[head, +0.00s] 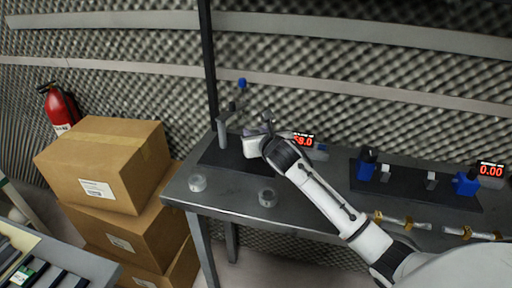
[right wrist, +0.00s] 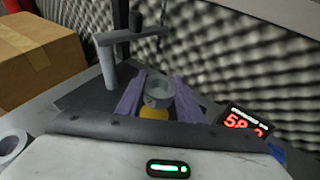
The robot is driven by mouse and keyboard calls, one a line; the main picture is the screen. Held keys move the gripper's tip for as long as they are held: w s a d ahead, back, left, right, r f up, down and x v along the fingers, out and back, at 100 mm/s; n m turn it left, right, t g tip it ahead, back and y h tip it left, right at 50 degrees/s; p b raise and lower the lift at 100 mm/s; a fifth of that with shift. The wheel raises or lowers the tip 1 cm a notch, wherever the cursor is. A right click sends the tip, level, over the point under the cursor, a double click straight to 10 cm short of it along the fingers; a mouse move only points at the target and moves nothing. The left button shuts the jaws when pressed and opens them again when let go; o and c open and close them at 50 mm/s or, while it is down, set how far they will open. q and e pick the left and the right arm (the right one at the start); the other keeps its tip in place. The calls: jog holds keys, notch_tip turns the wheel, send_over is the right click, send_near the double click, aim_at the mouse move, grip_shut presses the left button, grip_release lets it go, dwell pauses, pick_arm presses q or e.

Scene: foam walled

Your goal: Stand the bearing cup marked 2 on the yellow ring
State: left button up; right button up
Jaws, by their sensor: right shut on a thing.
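In the right wrist view a grey ring-shaped bearing cup (right wrist: 159,92) sits between the two purple fingers of my right gripper (right wrist: 160,96), which is shut on it. Its mark cannot be read. A yellow patch, the yellow ring (right wrist: 153,113), shows just below and in front of the cup; whether the cup touches it cannot be told. In the head view my right gripper (head: 262,130) is over the dark press base (head: 222,155), and it hides the held cup and the ring. My left gripper is not in view.
Two other grey cups, a left one (head: 197,183) and a right one (head: 267,197), stand on the table's front part. The press post (head: 222,133) rises close left of my gripper. A red display (head: 303,141) is at its right. Blue fixtures (head: 367,163) stand farther right.

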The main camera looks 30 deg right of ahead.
jog(key=shift+f, duration=2.25)
jog(key=shift+f, duration=0.1)
jog(key=o, duration=1.2)
jog(key=shift+f, duration=0.1)
jog(key=shift+o, duration=0.2)
jog(key=shift+s+r, duration=0.15)
jog(key=shift+r, duration=0.1)
jog(key=v, duration=1.1)
jog(key=shift+s+a+r, duration=0.1)
jog(key=shift+s, duration=0.25)
